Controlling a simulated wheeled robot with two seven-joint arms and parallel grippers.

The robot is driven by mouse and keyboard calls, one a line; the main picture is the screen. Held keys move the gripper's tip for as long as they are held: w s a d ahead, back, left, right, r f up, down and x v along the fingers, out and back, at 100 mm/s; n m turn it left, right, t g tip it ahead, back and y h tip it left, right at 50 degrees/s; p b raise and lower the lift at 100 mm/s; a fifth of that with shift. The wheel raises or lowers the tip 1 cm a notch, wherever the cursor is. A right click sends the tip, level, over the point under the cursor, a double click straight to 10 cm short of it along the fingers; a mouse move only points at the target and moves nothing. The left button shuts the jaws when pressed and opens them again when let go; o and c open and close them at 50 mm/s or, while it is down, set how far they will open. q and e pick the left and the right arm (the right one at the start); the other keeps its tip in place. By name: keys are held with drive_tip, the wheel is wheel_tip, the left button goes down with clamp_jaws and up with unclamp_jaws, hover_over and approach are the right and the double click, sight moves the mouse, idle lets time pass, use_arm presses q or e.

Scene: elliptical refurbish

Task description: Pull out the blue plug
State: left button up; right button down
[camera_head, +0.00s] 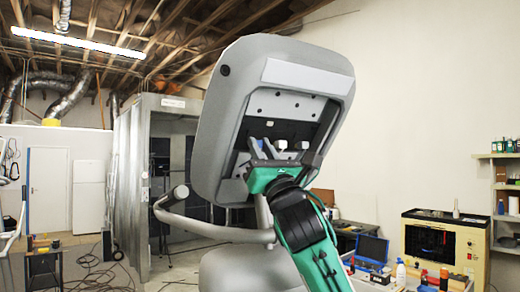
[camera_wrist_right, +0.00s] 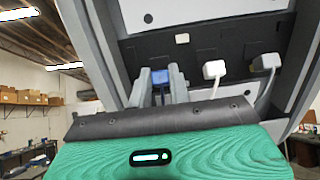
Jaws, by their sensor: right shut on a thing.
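The blue plug (camera_wrist_right: 160,76) shows in the right wrist view between the fingers of my right gripper (camera_wrist_right: 163,85). The fingers are shut on it, at the recessed port panel on the back of the grey console (camera_wrist_right: 245,45). I cannot tell whether the plug is still seated in its port. In the head view my right gripper (camera_head: 262,150) reaches up into the lower recess of the console (camera_head: 215,110), and its fingers cover most of the plug. My left gripper is not in view.
Two white plugs with cables, a nearer one (camera_wrist_right: 213,70) and a farther one (camera_wrist_right: 267,63), sit right of the blue plug. A grey handlebar (camera_head: 215,230) curves below the console. A workbench with tools (camera_head: 380,272) stands behind at right.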

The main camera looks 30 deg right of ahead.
drive_tip(key=c, duration=1.5)
unclamp_jaws()
drive_tip(key=shift+a+f, duration=0.1)
drive_tip(key=shift+f, duration=0.1)
drive_tip(key=shift+o, duration=1.1)
drive_tip(key=shift+s, duration=0.1)
drive_tip(key=d+b+v, duration=0.1)
drive_tip(key=b+v, duration=0.6)
drive_tip(key=v, duration=0.6)
drive_tip(key=shift+s+a+f, duration=0.25)
drive_tip(key=shift+a+f, duration=0.05)
drive_tip(key=shift+a, duration=0.05)
